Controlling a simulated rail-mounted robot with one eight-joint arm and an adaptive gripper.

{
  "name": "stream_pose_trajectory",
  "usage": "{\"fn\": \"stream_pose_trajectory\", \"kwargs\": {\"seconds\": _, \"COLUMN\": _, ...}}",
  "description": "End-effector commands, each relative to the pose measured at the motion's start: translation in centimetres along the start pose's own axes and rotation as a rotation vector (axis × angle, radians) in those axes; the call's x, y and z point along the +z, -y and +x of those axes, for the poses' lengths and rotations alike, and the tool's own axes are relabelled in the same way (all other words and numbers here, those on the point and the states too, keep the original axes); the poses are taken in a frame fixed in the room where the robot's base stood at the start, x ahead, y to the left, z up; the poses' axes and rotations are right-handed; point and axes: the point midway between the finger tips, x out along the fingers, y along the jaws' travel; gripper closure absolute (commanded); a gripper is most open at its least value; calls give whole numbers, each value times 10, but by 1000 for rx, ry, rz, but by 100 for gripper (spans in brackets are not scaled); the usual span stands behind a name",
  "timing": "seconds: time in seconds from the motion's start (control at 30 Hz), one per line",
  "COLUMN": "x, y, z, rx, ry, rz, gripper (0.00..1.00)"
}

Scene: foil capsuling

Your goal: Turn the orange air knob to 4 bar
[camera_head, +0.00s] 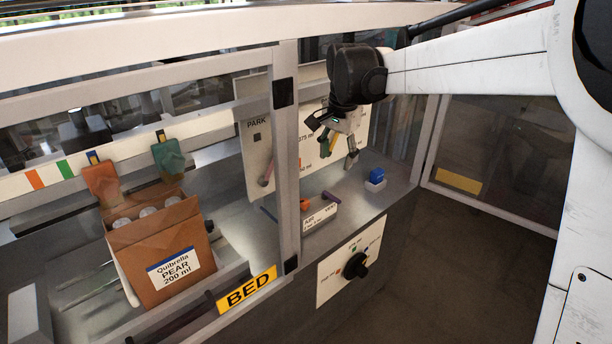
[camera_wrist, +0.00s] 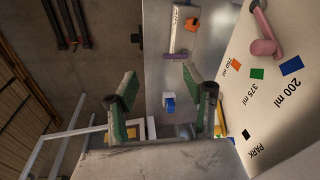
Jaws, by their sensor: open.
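The orange air knob (camera_head: 304,205) sits at the left end of a small white box marked AIR (camera_head: 320,216) on the grey ledge. In the wrist view the orange knob (camera_wrist: 192,24) is near the top, on the white box (camera_wrist: 183,28). My gripper (camera_head: 333,146) is open and empty, above the ledge in front of the PARK panel, up and to the right of the knob. In the wrist view its green-padded fingers (camera_wrist: 158,80) are spread wide, apart from the knob. The pressure marks are too small to read.
A blue block on a white base (camera_head: 376,178) stands on the ledge right of the air box. A purple bar (camera_head: 330,196) lies by the box. A frame post (camera_head: 287,150) stands just left. A black dial (camera_head: 356,266) is below. A carton (camera_head: 165,250) stands left.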

Motion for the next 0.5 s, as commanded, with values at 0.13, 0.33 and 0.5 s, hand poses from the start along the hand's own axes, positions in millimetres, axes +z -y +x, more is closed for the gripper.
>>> {"fn": "stream_pose_trajectory", "kwargs": {"seconds": 0.13, "x": -5, "y": 31, "z": 17, "rx": 30, "ry": 30, "rz": 50, "gripper": 54}}
{"fn": "stream_pose_trajectory", "kwargs": {"seconds": 0.33, "x": -7, "y": 69, "z": 45, "rx": 77, "ry": 66, "rz": 123, "gripper": 54}}
{"fn": "stream_pose_trajectory", "kwargs": {"seconds": 0.5, "x": -6, "y": 93, "z": 67, "rx": 115, "ry": 89, "rz": 176, "gripper": 54}}
